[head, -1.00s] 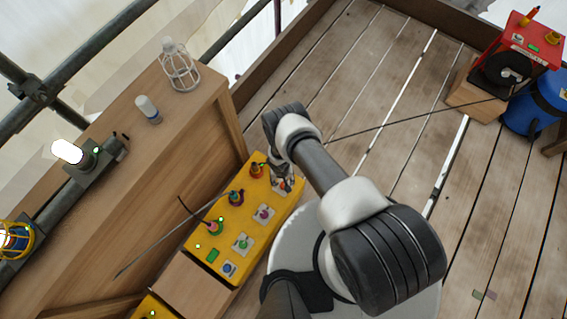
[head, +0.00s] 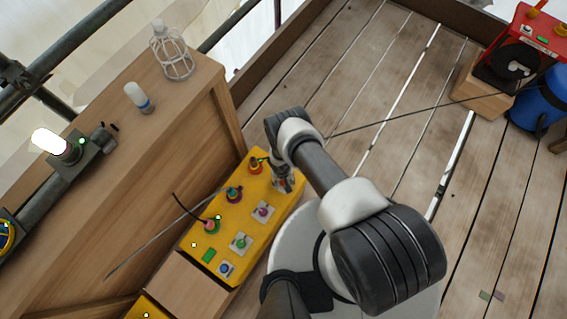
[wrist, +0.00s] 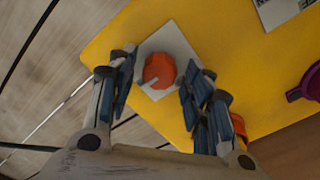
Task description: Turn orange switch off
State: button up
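The orange switch (wrist: 159,70) is a round knob with a pale pointer mark. It sits on a light square plate (wrist: 178,42) near a corner of the yellow box (wrist: 120,40). My gripper (wrist: 163,76) is open in the wrist view, with one finger on each side of the knob and gaps showing between. I cannot tell how far above the plate the fingertips are. In the head view my gripper (head: 284,183) is over the far right end of the yellow box (head: 226,222) and hides the orange switch.
Purple (head: 263,210), green (head: 240,242) and blue (head: 225,268) switches line the box. Cable plugs, including an orange one (head: 254,166), stand along its other side. A wooden bench (head: 150,165) with lamps is at left. Plank floor (head: 370,90) is open behind.

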jog(key=c, duration=0.9)
jog(key=shift+o, duration=0.2)
jog(key=shift+n, duration=0.3)
jog(key=n+p, duration=0.1)
jog(key=n, duration=0.2)
jog(key=shift+n, duration=0.4)
jog(key=n, duration=0.4)
jog(key=shift+n+p, duration=0.3)
jog(key=n, duration=0.4)
jog(key=shift+t, duration=0.3)
jog(key=shift+n+y, duration=0.3)
jog(key=shift+n, duration=2.1)
